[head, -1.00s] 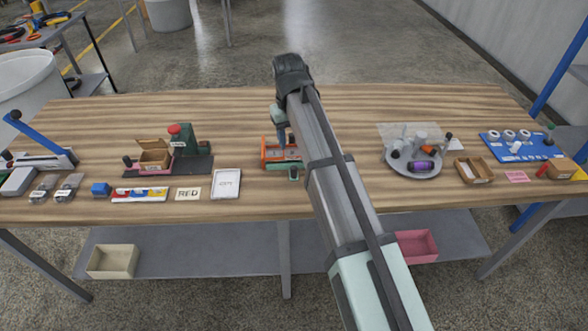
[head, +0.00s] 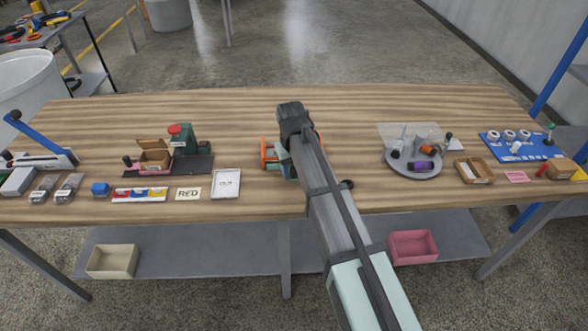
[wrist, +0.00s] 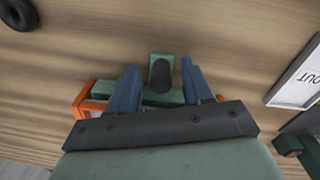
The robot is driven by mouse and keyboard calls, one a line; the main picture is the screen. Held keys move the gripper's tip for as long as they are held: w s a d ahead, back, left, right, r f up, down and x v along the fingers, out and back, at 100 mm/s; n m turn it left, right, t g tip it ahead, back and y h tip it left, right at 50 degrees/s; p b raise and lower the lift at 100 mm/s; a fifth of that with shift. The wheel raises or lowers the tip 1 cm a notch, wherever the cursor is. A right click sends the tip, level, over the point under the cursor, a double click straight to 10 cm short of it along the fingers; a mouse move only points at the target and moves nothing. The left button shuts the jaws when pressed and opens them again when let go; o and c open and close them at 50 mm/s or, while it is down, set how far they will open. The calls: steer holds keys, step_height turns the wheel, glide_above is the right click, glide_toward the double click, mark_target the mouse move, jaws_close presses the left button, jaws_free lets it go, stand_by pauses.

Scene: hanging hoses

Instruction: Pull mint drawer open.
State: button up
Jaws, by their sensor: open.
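The mint drawer (wrist: 149,98) shows in the wrist view as a green front in an orange housing (wrist: 84,98). My gripper (wrist: 158,66) is open, with one blue finger on each side of the handle and a visible gap on both sides. In the head view the orange housing (head: 267,153) stands mid-table, mostly hidden behind my arm and hand. The fingertips and the handle are hidden there. How far the drawer stands open cannot be told.
A green press (head: 183,140) with a red knob stands further left. A round grey tray (head: 412,165) with small items is to the right. The wood table (head: 330,103) is clear behind.

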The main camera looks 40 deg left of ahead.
steer(key=shift+f, duration=0.1)
jaws_close()
stand_by(0.5)
